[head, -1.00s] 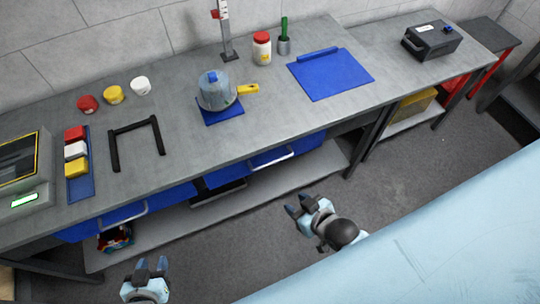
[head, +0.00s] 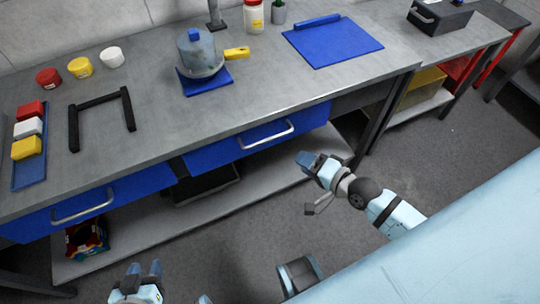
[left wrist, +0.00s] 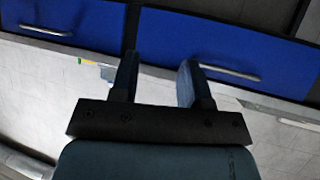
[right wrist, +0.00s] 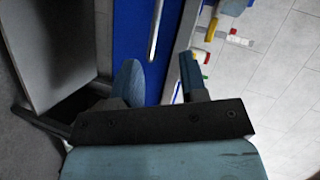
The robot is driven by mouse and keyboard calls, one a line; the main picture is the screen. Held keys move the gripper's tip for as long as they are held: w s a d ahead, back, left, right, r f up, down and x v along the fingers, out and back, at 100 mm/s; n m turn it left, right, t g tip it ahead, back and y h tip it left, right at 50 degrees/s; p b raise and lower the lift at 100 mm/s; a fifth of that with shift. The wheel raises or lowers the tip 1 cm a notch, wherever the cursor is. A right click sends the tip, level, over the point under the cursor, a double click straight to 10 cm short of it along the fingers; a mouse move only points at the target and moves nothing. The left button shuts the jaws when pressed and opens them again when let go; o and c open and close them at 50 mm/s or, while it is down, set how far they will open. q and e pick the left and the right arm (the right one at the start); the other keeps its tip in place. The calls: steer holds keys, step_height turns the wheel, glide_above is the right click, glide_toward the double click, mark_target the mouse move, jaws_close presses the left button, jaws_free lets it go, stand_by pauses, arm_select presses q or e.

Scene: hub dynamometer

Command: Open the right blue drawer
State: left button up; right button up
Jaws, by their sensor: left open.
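The right blue drawer (head: 225,148) sits under the workbench with its front looking flush. Its silver bar handle (head: 266,135) is bare. My right gripper (head: 308,160) is in front of and just right of this drawer, apart from the handle. In the right wrist view a blue drawer front (right wrist: 134,35) and its upright-looking handle (right wrist: 155,30) lie beyond the open, empty fingers (right wrist: 160,66). My left gripper (head: 138,270) is open and empty, low in front of the left drawer (head: 130,188). The left wrist view shows the right drawer (left wrist: 215,40) and its handle (left wrist: 230,73).
On the workbench (head: 150,120) are a pot with a yellow handle (head: 202,55), a black frame (head: 75,130), jars and a blue mat (head: 335,45). A lower shelf (head: 150,230) holds a colourful item (head: 88,238). Open floor lies right of the bench legs.

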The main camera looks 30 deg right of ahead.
mark_target(270, 138)
arm_select(q)
steer(key=shift+w+d+f+t+b, duration=0.1)
steer(key=shift+d+f+b, duration=0.05)
steer(key=shift+f+b, duration=0.65)
steer(key=shift+w+d+f+t+b, duration=0.1)
steer(key=shift+f+b, duration=0.35)
steer(key=shift+b, duration=0.6)
steer(key=shift+w+d+f+t+b, duration=0.1)
steer(key=shift+d+f+b, duration=0.05)
steer(key=shift+f+b, duration=0.65)
arm_select(e)
steer(key=shift+w+a+f+m+t+y, duration=0.15)
steer(key=shift+w+a+f+m, duration=0.6)
steer(key=shift+w, duration=1.65)
steer(key=shift+w+a+f+m+t+y, duration=0.1)
steer(key=shift+w+a+f+m, duration=0.55)
steer(key=shift+w, duration=1.8)
steer(key=shift+w+a+f+m+t+y, duration=0.15)
steer(key=shift+w+a+f+m, duration=0.55)
steer(key=shift+w, duration=1.7)
arm_select(q)
steer(key=shift+r, duration=0.2)
arm_select(e)
steer(key=shift+d+f, duration=0.25)
steer(key=shift+d, duration=0.05)
steer(key=shift+c, duration=0.5)
jaws_close()
